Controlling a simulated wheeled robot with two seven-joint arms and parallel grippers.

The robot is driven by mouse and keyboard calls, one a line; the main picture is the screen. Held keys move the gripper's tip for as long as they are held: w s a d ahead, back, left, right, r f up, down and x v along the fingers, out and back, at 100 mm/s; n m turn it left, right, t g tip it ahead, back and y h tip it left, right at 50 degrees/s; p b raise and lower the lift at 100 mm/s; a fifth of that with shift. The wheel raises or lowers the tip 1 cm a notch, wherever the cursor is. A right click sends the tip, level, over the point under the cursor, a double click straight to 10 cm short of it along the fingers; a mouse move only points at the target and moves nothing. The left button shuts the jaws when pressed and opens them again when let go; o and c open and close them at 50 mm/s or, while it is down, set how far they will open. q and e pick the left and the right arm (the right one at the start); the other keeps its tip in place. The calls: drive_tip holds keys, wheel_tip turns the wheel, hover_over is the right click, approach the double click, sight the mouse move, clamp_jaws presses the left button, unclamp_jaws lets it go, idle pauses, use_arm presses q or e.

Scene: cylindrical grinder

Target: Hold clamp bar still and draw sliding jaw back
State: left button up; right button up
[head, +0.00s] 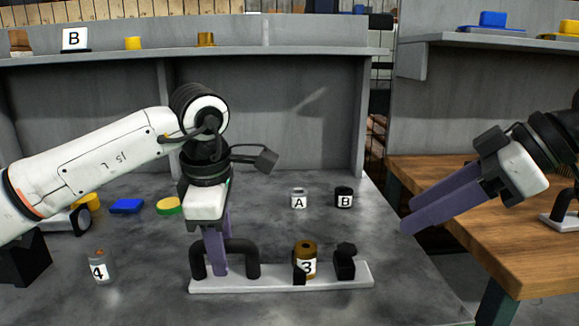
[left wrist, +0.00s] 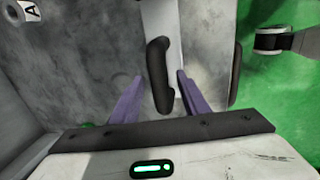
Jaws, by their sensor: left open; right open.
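The clamp bar (head: 275,281) is a pale plate lying on the grey bench, with a black arched handle (head: 240,246) at its left end. A brown cylinder labelled 3 (head: 307,262) stands on it, with a small black jaw in front of its left side. The black sliding jaw (head: 345,263) with a knob is just right of it. My left gripper (head: 217,262) points down at the handle, open. In the left wrist view its fingers (left wrist: 163,90) are on either side of part of the black handle (left wrist: 158,75). My right gripper (head: 407,215) is open and empty, right of the bar.
A cylinder labelled 4 (head: 99,267) stands left of the bar. Small jars A (head: 299,199) and B (head: 344,197) stand behind it. Blue (head: 126,206) and green-yellow (head: 169,206) pieces lie at the left. A wooden table (head: 530,235) is at the right.

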use_arm(q)
wheel_tip(320, 180, up, 12)
drive_tip(key=s, duration=0.2)
drive_tip(key=shift+s, duration=0.2)
drive_tip(key=shift+s+f, duration=0.1)
drive_tip(key=shift+f, duration=0.05)
